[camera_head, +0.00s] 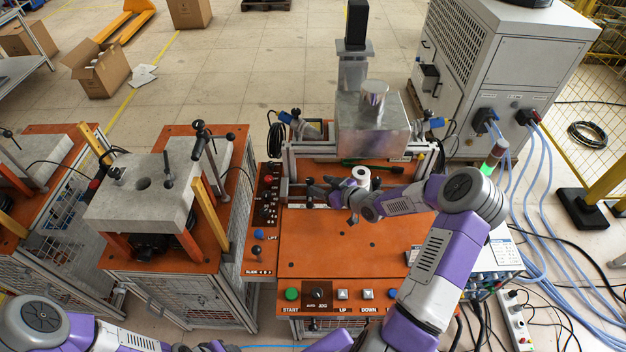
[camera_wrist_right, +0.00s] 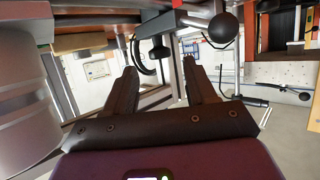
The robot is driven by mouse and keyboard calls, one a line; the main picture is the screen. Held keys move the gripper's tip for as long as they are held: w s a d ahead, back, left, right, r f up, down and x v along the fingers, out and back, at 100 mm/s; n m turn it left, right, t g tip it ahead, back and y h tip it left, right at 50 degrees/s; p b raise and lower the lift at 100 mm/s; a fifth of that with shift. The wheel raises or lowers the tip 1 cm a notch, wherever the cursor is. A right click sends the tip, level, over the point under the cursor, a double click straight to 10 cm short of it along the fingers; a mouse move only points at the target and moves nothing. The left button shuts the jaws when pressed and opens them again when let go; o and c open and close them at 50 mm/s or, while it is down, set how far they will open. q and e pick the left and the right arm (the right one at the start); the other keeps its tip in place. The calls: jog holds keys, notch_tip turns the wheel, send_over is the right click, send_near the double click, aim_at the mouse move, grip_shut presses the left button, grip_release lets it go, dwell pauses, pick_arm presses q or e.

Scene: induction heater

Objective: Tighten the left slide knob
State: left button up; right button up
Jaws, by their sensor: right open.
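My right gripper (camera_head: 318,191) is over the left part of the orange machine table (camera_head: 345,250), with its fingers pointing left. In the right wrist view, my right gripper (camera_wrist_right: 160,72) has its two dark fingers apart, with nothing between them. A black ball knob (camera_wrist_right: 222,28) on a metal bracket shows beyond and to the right of the fingertips, apart from them. I cannot tell for sure that it is the left slide knob. In the head view, the slide area by the fingers is small and partly covered by my gripper. My left arm enters at the lower left; its gripper is not clearly shown.
A metal block (camera_head: 372,135) stands on the machine behind my right gripper. A control panel (camera_head: 266,215) with knobs runs along the table's left edge. A concrete-topped bench (camera_head: 150,205) stands to the left. The middle of the orange table is clear.

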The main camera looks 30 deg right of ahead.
aim_at(312, 182)
jog(key=shift+x, duration=2)
jog(key=c, duration=1)
